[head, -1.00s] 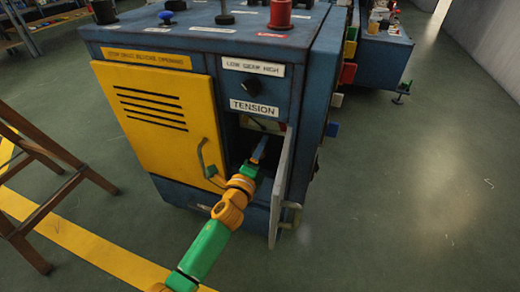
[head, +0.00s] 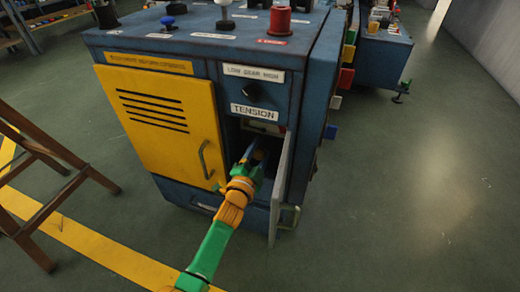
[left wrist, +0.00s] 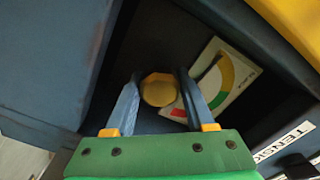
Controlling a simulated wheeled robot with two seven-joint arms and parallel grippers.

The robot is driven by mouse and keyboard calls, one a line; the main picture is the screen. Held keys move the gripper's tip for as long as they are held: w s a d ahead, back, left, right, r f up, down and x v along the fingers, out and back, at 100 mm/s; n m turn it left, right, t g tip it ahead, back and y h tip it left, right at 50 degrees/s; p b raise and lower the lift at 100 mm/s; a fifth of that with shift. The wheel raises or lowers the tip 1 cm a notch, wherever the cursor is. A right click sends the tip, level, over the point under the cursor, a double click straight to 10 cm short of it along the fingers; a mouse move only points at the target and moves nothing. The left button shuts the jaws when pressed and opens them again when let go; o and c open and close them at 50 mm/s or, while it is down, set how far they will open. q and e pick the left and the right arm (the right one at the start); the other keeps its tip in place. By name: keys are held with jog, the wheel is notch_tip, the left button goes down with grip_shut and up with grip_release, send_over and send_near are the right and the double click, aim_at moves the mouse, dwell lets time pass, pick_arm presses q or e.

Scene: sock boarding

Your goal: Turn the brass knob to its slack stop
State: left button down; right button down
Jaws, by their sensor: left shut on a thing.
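The brass knob (left wrist: 159,90) is a faceted, yellowish knob inside the open compartment under the TENSION label (head: 255,112). In the left wrist view it sits between the two blue fingers of my left gripper (left wrist: 158,84), which is shut on it. In the head view my left gripper (head: 258,152) reaches into the compartment and hides the knob. A gauge with green, yellow and red bands (left wrist: 217,88) lies beside the knob; its needle cannot be made out. My right gripper is not in view.
The grey compartment door (head: 281,190) stands open just right of my left arm. A closed yellow door (head: 160,120) with a handle is on the left. A wooden stand (head: 45,170) is at the far left. The floor on the right is clear.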

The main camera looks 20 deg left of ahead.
aim_at(258, 157)
pick_arm(q)
jog(key=shift+f+n, duration=0.1)
jog(key=shift+n, duration=0.6)
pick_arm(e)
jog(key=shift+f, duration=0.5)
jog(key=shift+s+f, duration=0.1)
pick_arm(q)
jog(key=shift+c, duration=1.3)
grip_release()
jog(key=shift+s+p, duration=0.15)
jog(key=shift+p, duration=0.15)
jog(key=s+p, duration=0.2)
jog(key=s, duration=0.4)
jog(key=shift+s+a+p, duration=0.1)
jog(key=shift+s+p, duration=0.2)
jog(key=shift+s, duration=0.1)
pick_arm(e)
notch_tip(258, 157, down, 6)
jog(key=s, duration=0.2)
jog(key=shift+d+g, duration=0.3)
